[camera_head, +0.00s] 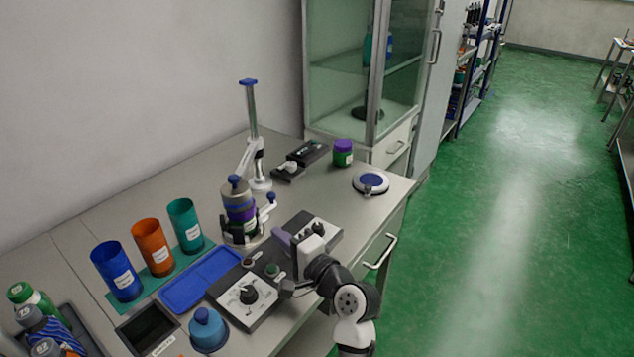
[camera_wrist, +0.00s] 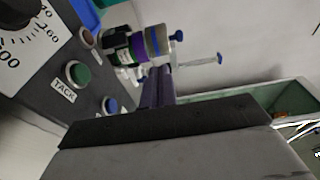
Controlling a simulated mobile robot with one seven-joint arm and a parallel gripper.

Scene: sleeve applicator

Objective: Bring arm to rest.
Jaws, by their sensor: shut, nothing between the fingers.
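My gripper (camera_head: 285,238) is over the control box at the front of the bench, its fingers pointing toward the sleeve applicator. In the wrist view my gripper's fingers (camera_wrist: 158,88) are together with nothing between them. The sleeve applicator (camera_head: 240,208), a stack with blue, grey and purple bands beside a post, stands just beyond the fingertips; it also shows in the wrist view (camera_wrist: 140,46). The control box (camera_head: 247,297) has a dial, and a green button labelled TACK (camera_wrist: 77,74) shows close below my gripper. My arm hides part of the box.
Blue (camera_head: 117,272), orange (camera_head: 153,248) and teal (camera_head: 186,226) cups stand at left by a blue tray (camera_head: 200,281). A purple-lidded jar (camera_head: 343,153) and a round blue-topped disc (camera_head: 370,184) are at the back right. A glass cabinet (camera_head: 345,85) stands behind. The floor at right is open.

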